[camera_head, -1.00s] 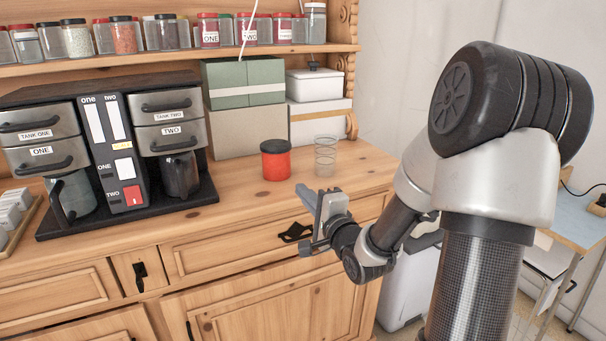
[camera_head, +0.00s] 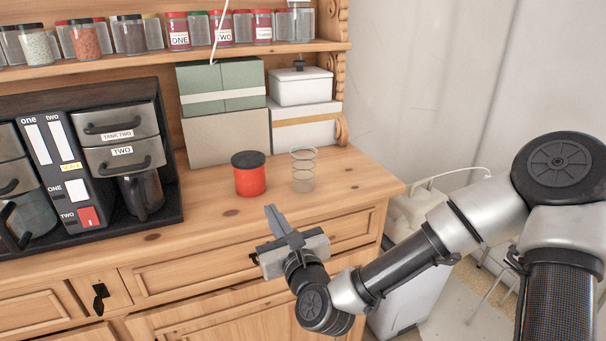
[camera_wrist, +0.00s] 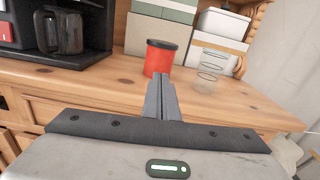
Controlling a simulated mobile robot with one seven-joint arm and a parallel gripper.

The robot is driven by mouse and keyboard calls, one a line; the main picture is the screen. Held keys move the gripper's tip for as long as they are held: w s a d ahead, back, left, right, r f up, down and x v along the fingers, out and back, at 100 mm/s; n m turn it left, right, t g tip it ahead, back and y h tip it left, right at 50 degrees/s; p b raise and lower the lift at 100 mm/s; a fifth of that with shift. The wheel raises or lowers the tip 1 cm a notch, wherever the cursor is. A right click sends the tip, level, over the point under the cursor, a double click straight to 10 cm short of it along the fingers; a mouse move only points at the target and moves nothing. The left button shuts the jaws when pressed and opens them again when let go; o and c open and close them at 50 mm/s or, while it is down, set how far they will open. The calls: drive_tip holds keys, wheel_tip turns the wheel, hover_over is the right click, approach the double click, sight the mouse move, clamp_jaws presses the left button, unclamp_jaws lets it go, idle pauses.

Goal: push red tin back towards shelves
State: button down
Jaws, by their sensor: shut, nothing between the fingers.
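The red tin (camera_head: 249,180) with a black lid stands upright on the wooden dresser top, in front of stacked boxes. My gripper (camera_head: 272,212) is shut and empty, at the dresser's front edge, nearer than the tin and apart from it. In the wrist view the red tin (camera_wrist: 159,60) stands just beyond my closed fingertips (camera_wrist: 160,78), which overlap its lower part in the picture. The shelf (camera_head: 190,55) of jars runs along the back above the boxes.
A clear ribbed glass (camera_head: 303,177) stands close to the right of the tin. Green and beige boxes (camera_head: 228,138) and white boxes (camera_head: 305,128) stand behind. A black coffee machine (camera_head: 165,160) is at left. Bare wood lies in front of the tin.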

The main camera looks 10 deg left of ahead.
sight(253, 177)
drive_tip(key=shift+m, duration=0.3)
drive_tip(key=p+x, duration=0.1)
drive_tip(key=x, duration=1.3)
drive_tip(key=shift+r, duration=0.2)
drive_tip(key=shift+w+a+f+b, duration=0.15)
drive_tip(key=shift+a+b, duration=0.05)
drive_tip(key=shift+b, duration=0.1)
drive_tip(key=b+x, duration=0.3)
drive_tip(key=x, duration=0.3)
drive_tip(key=shift+d+r, duration=0.1)
drive_tip(key=shift+r, duration=0.1)
drive_tip(key=shift+f, duration=0.1)
